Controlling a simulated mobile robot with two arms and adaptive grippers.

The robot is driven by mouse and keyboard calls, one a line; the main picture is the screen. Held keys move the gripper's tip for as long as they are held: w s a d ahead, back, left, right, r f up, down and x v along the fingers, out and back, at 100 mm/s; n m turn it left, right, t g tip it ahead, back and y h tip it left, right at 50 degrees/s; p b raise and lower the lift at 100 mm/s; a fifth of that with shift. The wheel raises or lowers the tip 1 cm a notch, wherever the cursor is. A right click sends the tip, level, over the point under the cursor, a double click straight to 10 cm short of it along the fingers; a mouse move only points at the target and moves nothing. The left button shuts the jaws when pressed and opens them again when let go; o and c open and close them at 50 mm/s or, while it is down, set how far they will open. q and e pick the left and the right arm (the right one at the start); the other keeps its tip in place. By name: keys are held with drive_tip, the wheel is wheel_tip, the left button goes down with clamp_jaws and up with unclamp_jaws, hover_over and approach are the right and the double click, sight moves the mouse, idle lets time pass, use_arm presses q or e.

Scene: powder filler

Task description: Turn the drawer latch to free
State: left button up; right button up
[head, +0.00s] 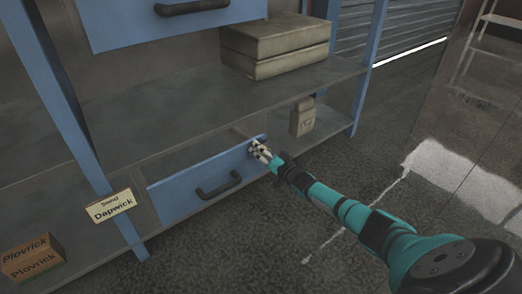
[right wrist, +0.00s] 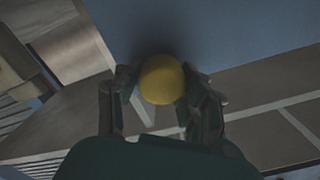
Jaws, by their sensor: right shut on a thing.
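The blue lower drawer (head: 200,183) with a dark handle (head: 218,188) sits shut under the grey shelf. My right gripper (head: 258,149) is at the drawer's upper right corner and hides the latch in the head view. In the right wrist view a round yellow knob (right wrist: 161,79), which seems to be the latch, stands out from the blue drawer front (right wrist: 230,30). The fingers of my right gripper (right wrist: 160,98) are shut on it, one on each side. The latch's turn angle cannot be told. My left gripper is not in view.
A small carton (head: 303,118) stands right of the drawer on the lower shelf. A "Dapwick" sign (head: 111,206) and a Plovrick box (head: 33,260) are at left. The floor at right is clear.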

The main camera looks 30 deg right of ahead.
drive_tip(key=shift+m, duration=0.9)
drive_tip(key=o, duration=1.2)
drive_tip(key=shift+s, duration=0.1)
drive_tip(key=s+d, duration=0.1)
drive_tip(key=s, duration=1)
drive_tip(key=shift+s, duration=0.4)
